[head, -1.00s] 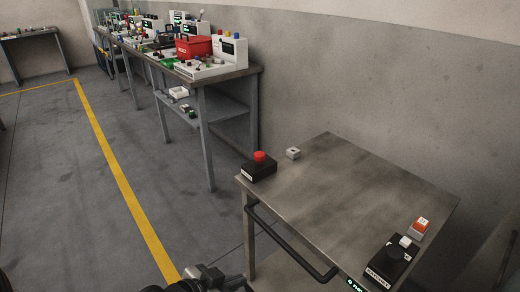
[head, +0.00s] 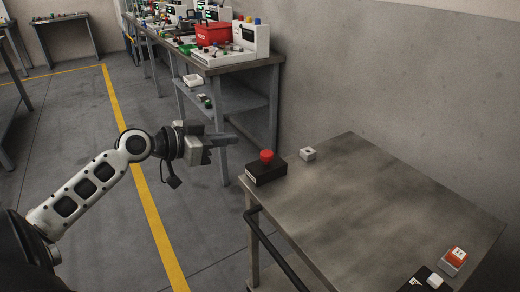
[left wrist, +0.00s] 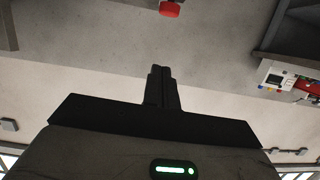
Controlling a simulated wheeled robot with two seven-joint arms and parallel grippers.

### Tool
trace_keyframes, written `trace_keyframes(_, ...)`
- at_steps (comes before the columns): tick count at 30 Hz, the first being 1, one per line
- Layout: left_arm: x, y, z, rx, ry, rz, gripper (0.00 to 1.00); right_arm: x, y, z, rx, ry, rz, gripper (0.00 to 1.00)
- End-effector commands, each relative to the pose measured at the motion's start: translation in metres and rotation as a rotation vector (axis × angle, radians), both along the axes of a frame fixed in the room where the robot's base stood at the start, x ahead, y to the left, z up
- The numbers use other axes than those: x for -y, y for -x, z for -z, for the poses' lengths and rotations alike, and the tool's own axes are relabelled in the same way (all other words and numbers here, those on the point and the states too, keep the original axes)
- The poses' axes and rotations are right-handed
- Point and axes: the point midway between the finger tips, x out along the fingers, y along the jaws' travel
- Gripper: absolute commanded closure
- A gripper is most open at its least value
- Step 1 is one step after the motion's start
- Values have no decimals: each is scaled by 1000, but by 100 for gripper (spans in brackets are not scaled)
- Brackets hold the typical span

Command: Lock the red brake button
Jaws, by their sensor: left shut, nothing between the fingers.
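The red brake button (head: 267,156) sits on top of a small black box (head: 266,174) at the near left corner of the metal table (head: 370,210). My left gripper (head: 234,139) is just left of the button and a little higher in the picture, its fingers shut and apart from it. In the left wrist view my shut fingers (left wrist: 162,88) show in the middle, and the red button (left wrist: 170,9) is at the top edge, beyond the tips. My right gripper is out of view.
A small grey-white block (head: 308,154) stands right of the button. An orange-topped box (head: 454,262) and a dark control box (head: 424,282) lie at the table's right end. A black handle (head: 270,245) runs along the table's front. A cluttered workbench (head: 250,65) stands behind.

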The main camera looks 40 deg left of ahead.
Motion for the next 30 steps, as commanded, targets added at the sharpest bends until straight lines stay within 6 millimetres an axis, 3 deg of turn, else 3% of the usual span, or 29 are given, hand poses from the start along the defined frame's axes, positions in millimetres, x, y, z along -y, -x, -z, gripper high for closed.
trace_keyframes(17,37,-89,23,2,2,0,100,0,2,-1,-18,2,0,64)
trace_keyframes(18,35,-86,37,-4,2,-1,100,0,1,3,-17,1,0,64)
trace_keyframes(21,34,-85,51,-4,2,-1,100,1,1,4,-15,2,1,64)
trace_keyframes(30,33,-85,65,-1,0,0,100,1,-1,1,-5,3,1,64)
